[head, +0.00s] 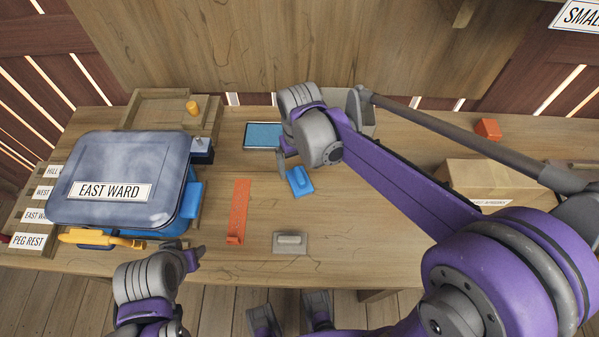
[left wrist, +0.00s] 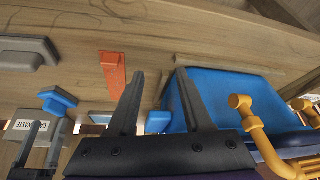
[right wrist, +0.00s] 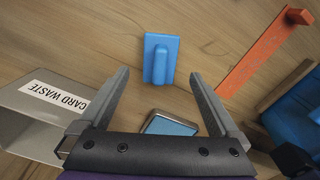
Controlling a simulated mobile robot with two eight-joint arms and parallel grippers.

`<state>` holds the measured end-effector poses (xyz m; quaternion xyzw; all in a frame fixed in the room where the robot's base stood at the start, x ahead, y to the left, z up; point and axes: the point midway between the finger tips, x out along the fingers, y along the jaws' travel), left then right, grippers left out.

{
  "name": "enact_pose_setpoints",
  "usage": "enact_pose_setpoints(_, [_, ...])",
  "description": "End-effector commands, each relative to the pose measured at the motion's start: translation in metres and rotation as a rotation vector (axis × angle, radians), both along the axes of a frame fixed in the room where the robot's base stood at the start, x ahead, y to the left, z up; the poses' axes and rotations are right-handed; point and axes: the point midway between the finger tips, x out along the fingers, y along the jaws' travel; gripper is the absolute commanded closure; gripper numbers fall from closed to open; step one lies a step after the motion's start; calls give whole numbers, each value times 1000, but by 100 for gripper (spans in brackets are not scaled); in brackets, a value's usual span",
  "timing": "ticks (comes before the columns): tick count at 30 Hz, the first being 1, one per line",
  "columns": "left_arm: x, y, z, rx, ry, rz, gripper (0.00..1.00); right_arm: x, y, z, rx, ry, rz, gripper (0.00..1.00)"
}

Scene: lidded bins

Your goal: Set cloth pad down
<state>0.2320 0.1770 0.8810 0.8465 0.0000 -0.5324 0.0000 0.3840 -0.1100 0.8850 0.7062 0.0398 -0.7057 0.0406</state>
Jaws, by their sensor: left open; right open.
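A blue pad with a raised grip (head: 299,181), which looks like the cloth pad, lies flat on the bench. It shows in the right wrist view (right wrist: 160,57) and the left wrist view (left wrist: 58,101). My right gripper (head: 290,166) is open and empty just above the blue pad. In the right wrist view the pad lies beyond and between the fingertips (right wrist: 160,75), with nothing gripped. My left gripper (head: 191,258) is open and empty at the bench's front edge, in front of the blue bin (head: 190,200). A grey pad with a grip (head: 278,248) lies near the front edge.
The blue bin's dark lid (head: 125,165) reads EAST WARD; a yellow handle (head: 90,237) is at its front. An orange strip (head: 238,212) lies mid-bench. A teal-topped tray (head: 263,136), the CARD WASTE box (right wrist: 40,105) and a cardboard box (head: 490,172) stand farther back or right.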

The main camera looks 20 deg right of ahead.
Motion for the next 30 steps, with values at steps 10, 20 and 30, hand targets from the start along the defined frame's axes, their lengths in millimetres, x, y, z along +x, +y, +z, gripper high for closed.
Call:
enact_pose_setpoints(10, [1,0,7,0,-3,0,50,0,0,56,0,0,0,2])
enact_pose_setpoints(20, [1,0,7,0,-3,0,50,-24,-13,60,9,-59,-18,2])
enact_pose_setpoints(30, [1,0,7,0,-3,0,50,-120,-55,26,29,-339,-88,2])
